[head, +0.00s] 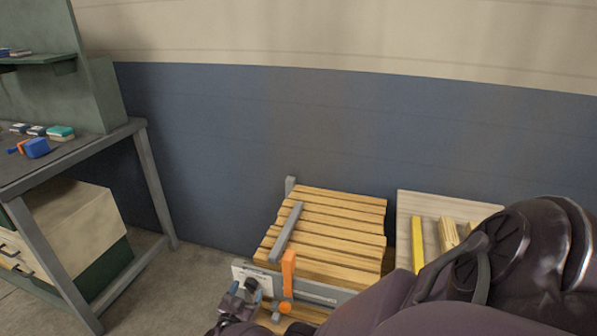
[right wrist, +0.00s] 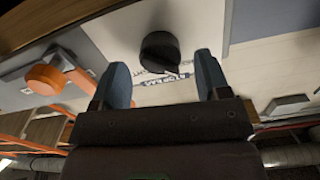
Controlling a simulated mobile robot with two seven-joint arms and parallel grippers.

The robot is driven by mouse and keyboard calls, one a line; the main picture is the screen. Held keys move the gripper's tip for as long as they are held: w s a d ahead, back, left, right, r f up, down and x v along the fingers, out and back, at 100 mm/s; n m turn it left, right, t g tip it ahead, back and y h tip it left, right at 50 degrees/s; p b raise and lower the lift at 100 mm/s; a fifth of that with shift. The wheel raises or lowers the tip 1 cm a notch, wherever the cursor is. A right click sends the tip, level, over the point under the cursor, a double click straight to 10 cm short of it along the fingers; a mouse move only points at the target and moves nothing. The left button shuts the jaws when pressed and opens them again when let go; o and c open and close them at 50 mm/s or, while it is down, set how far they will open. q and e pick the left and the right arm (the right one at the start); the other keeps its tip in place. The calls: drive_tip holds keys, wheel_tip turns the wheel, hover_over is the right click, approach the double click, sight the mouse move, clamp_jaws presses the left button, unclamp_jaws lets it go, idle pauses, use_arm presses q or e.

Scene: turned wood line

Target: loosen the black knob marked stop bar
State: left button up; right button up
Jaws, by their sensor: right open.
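The black knob (right wrist: 160,52) sits on a pale plate (right wrist: 260,55) in the right wrist view, with an upside-down printed label partly showing beside it. In the head view the knob (head: 251,284) is small, on the plate (head: 239,272) at the front left of a slatted wooden fixture. My right gripper (right wrist: 162,76) is open, its two blue-grey fingers on either side of the knob's line, with visible gaps. How deep the knob lies between the fingertips I cannot tell. The right gripper (head: 249,292) also shows low in the head view. My left gripper is out of view.
An orange knob (right wrist: 45,78) stands left of the fingers in the wrist view. An orange upright part (head: 288,272) is close right of the gripper in the head view. Slatted wood (head: 335,225) lies behind, and a workbench (head: 100,150) stands left.

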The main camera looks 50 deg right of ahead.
drive_tip(key=v, duration=1)
use_arm(q)
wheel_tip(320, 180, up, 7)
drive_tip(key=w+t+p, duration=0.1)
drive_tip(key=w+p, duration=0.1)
drive_tip(key=p, duration=0.2)
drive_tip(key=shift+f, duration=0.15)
use_arm(e)
drive_tip(key=s+r+n+t+y, duration=0.2)
drive_tip(key=s+r+n+y, duration=0.2)
drive_tip(key=s+n+y, duration=0.3)
drive_tip(key=s+r+n+t+y, duration=0.3)
drive_tip(key=s+n+y, duration=0.5)
drive_tip(key=s, duration=0.8)
drive_tip(key=shift+s+a+r+n+y, duration=0.25)
drive_tip(key=shift+s+r+n+y, duration=0.1)
drive_tip(key=shift+r+y, duration=0.55)
